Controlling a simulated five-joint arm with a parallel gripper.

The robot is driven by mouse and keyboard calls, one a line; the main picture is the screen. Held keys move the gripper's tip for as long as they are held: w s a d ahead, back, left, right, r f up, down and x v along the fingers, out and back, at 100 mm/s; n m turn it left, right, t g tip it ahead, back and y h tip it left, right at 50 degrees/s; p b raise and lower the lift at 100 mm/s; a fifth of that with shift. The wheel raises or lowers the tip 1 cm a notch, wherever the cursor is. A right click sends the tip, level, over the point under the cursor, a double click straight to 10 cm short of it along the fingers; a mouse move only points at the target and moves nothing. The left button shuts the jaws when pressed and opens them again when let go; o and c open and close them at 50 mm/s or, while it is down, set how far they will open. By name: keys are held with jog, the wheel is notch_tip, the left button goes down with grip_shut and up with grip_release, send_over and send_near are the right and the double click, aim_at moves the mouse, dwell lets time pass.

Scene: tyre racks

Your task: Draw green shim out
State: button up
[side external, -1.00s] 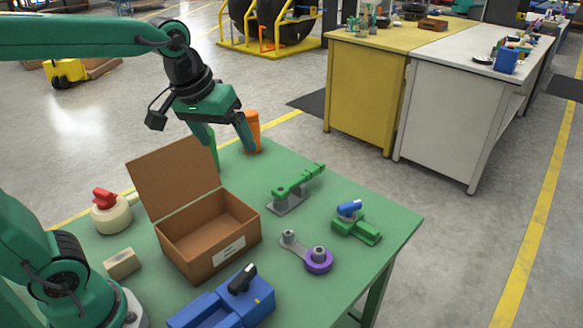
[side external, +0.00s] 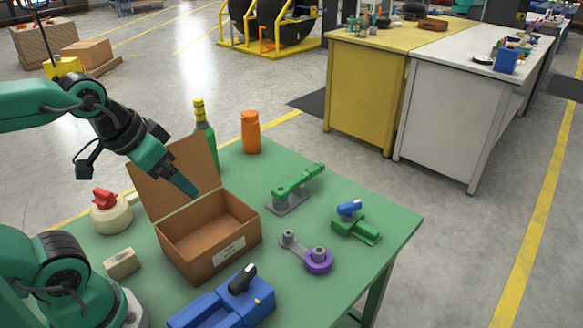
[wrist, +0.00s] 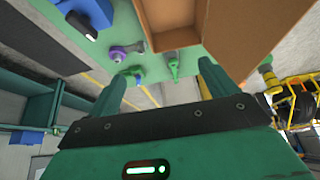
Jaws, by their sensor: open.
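No piece shows plainly as a green shim. A green piece with a long arm (side external: 297,185) lies on a grey base on the green table. In front of it is a green block (side external: 357,230) with a blue handle. My gripper (side external: 183,186) points down in front of the raised lid of an open brown box (side external: 213,270), above its back edge. In the wrist view its two fingers (wrist: 160,85) are spread apart with nothing between them. The long-armed green piece also appears in the wrist view (wrist: 173,67), beyond the fingers.
The visible box floor looks bare. A green bottle (side external: 207,145) and an orange bottle (side external: 250,133) stand behind it. A blue vise (side external: 225,303), a grey link with a purple ring (side external: 318,262), a tan block (side external: 121,263) and a cream pot (side external: 110,216) surround it.

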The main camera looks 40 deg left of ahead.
dwell(0.3)
jog(key=shift+w+r, duration=0.1)
jog(key=c, duration=0.7)
jog(key=shift+w+d+r+m, duration=0.15)
jog(key=shift+w+r+m, duration=0.15)
jog(key=shift+w, duration=0.2)
jog(key=shift+c, duration=0.9)
jog(key=w+d+m+g, duration=0.2)
jog(key=w+d+m, duration=0.2)
jog(key=w, duration=0.6)
jog(key=w+d+m+g, duration=0.1)
jog(key=w+d+m, duration=0.3)
jog(key=w, duration=0.7)
jog(key=w+d+f+m+g, duration=0.1)
jog(key=w+d+f+m, duration=0.2)
jog(key=w+f, duration=0.1)
jog(key=w+d+f+m, duration=0.3)
jog(key=w+d+f, duration=0.1)
jog(key=f, duration=0.3)
jog(key=w+d+f+m+g, duration=0.1)
jog(key=w+d+f+m, duration=0.2)
jog(key=w+f, duration=0.2)
jog(key=shift+w+d+f+g, duration=0.1)
jog(key=shift+d+f+g, duration=0.05)
jog(key=shift+d+g, duration=0.2)
jog(key=shift+w+d+f, duration=0.1)
jog(key=shift+d+f, duration=0.1)
jog(key=shift+f, duration=0.2)
